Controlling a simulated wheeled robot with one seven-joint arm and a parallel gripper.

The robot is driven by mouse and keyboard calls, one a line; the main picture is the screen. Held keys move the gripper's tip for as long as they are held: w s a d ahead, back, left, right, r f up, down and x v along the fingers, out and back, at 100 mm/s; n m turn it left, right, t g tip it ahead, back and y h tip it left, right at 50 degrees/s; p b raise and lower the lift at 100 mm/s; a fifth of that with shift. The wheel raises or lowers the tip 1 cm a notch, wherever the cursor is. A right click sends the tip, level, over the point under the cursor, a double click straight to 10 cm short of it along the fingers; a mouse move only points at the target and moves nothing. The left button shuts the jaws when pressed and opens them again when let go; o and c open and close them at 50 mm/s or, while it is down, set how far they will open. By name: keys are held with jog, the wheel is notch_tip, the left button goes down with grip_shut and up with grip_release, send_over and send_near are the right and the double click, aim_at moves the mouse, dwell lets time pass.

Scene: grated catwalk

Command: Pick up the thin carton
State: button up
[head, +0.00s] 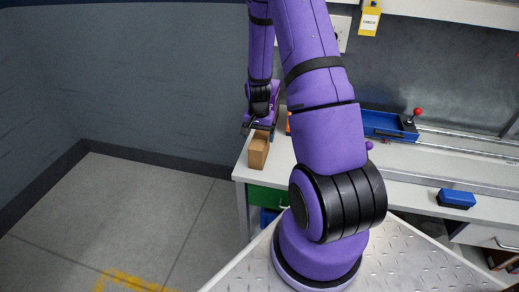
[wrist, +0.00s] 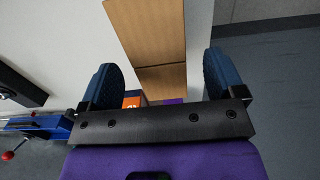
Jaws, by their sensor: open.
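The thin carton (head: 258,152) is a brown cardboard box standing at the left end of the white workbench in the head view. In the wrist view the carton (wrist: 150,35) shows as a tan shape running up from between the fingers to the top edge. My gripper (head: 259,126) is just above and behind the carton in the head view. In the wrist view my gripper (wrist: 160,80) is open, with one blue finger pad on each side and the carton's line between them. I cannot tell whether either finger touches it. The carton's lower end is partly hidden by the gripper body.
The workbench (head: 285,160) ends just left of the carton, with open floor (head: 150,200) beyond. An orange item (wrist: 131,102) is close beside the left finger. A blue tool with a red knob (head: 390,125) and a blue block (head: 456,198) are farther right.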

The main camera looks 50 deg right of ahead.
jog(key=shift+d+f, duration=0.1)
jog(key=shift+f, duration=2.55)
jog(key=c, duration=1.2)
jog(key=shift+r, duration=0.2)
